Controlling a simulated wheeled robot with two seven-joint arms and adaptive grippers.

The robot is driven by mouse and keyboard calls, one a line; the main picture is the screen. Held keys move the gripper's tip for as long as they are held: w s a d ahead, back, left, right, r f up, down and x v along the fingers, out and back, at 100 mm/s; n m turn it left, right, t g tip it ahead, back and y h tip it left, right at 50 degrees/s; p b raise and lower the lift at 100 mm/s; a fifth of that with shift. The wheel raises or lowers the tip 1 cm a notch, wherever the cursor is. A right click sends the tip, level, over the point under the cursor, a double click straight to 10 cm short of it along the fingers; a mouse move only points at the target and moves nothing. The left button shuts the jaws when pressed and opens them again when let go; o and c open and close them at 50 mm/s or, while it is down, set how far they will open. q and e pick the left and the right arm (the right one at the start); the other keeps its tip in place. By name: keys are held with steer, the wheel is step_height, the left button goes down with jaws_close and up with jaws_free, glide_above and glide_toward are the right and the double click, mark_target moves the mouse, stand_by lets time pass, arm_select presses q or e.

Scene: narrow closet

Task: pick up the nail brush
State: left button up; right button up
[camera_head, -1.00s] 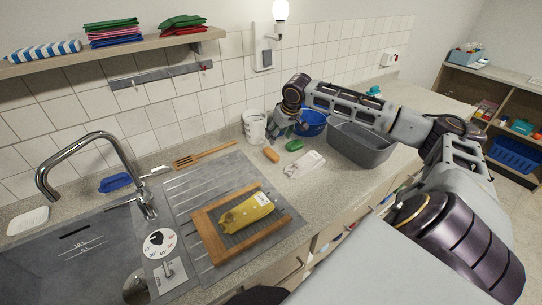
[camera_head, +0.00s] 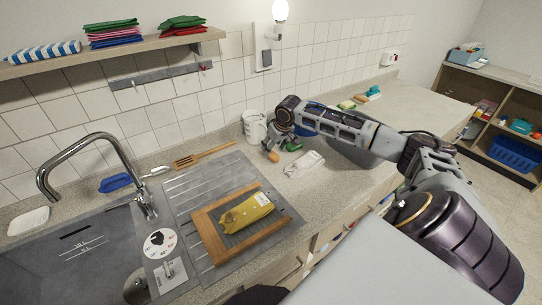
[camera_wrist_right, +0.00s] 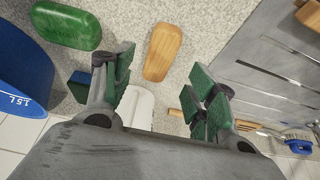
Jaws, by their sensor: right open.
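The nail brush, as far as I can tell, is the small oblong wooden-orange piece (camera_head: 273,156) on the counter, right of the drainer. In the right wrist view the brush (camera_wrist_right: 162,52) lies ahead of the fingers, roughly in line with the gap between them. No bristles show. My right gripper (camera_head: 277,142) is just behind and above it in the head view. In the right wrist view the gripper (camera_wrist_right: 160,78) is open, its green-padded fingers apart with nothing held. My left gripper is not in view.
A green oblong piece (camera_head: 294,146) lies close right of the brush. A white mug (camera_head: 254,127) stands behind left. A whitish packet (camera_head: 304,164) lies in front right. The drainer (camera_head: 188,196) is left.

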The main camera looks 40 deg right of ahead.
mark_target(272, 153)
stand_by(0.3)
steer(key=shift+p+x, duration=0.35)
steer(key=shift+x, duration=2.3)
steer(key=shift+s+d, duration=0.1)
steer(key=shift+s, duration=0.05)
steer(key=c, duration=1.1)
